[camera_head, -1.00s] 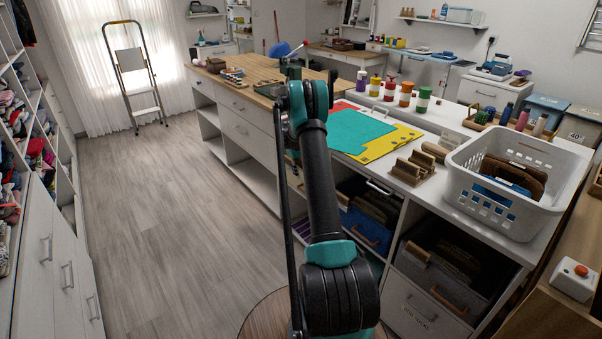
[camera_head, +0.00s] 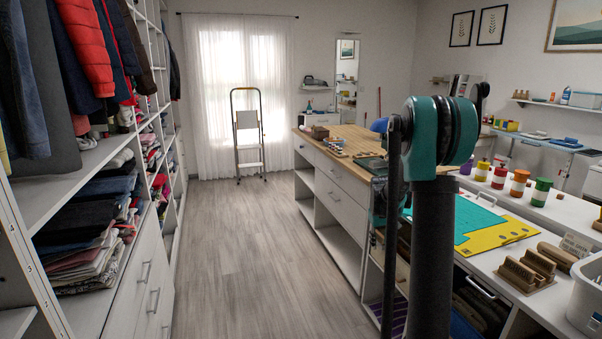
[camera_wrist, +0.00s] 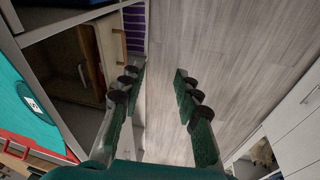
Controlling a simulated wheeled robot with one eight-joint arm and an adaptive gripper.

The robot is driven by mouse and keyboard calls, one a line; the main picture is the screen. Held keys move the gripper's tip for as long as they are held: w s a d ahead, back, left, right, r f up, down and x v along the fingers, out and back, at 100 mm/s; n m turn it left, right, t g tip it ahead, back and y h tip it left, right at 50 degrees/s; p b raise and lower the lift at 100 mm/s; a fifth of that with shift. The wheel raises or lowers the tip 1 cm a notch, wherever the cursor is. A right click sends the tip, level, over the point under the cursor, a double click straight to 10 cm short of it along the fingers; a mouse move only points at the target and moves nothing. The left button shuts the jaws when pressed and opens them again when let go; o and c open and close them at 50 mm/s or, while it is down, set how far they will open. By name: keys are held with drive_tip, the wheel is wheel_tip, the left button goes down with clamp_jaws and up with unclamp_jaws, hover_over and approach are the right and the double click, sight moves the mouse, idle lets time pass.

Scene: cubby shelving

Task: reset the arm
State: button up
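My gripper (camera_wrist: 157,98) shows in the wrist view with its two green-padded fingers spread apart. Nothing is between them; the grey wood floor (camera_wrist: 210,40) shows through the gap. In the head view my arm stands upright right of centre, with its teal and black joint at the top. The gripper itself is mostly hidden behind the arm there, beside the counter front.
Clothes shelving (camera_head: 100,170) lines the left. The floor aisle (camera_head: 245,240) between is clear up to a stepladder (camera_head: 248,135).

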drive_tip(key=s+a, duration=0.3)
drive_tip(key=s, duration=0.8)
drive_tip(key=s+a+m+t+y, duration=0.1)
drive_tip(key=s+a, duration=0.3)
drive_tip(key=s, duration=0.8)
drive_tip(key=s+a+m+t, duration=0.1)
drive_tip(key=s+a, duration=0.2)
drive_tip(key=s, duration=0.8)
drive_tip(key=shift+s+a+f, duration=0.2)
drive_tip(key=shift+a+f, duration=0.05)
drive_tip(key=shift+a, duration=0.1)
